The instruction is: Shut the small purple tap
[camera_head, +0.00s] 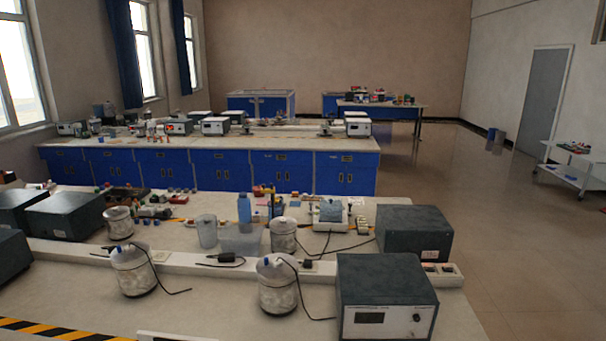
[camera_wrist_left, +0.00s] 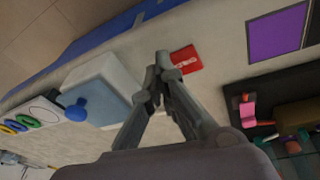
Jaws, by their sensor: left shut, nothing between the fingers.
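I cannot make out a small purple tap for certain in either view. In the left wrist view, my left gripper (camera_wrist_left: 162,68) is shut and empty, its fingertips close together near a small red block (camera_wrist_left: 186,60); whether they touch it I cannot tell. To the left of the fingers is a pale blue box (camera_wrist_left: 105,85) with a round blue knob (camera_wrist_left: 76,110) at its near side. A flat purple panel (camera_wrist_left: 277,32) lies at the upper right. Neither gripper shows in the head view.
Coloured rings (camera_wrist_left: 22,119) lie at the left of the wrist view, and a dark tray (camera_wrist_left: 275,100) with small items at the right. In the head view, the near bench holds grey boxes (camera_head: 385,290), glass jars (camera_head: 135,270) and cables. Open floor (camera_head: 520,235) is on the right.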

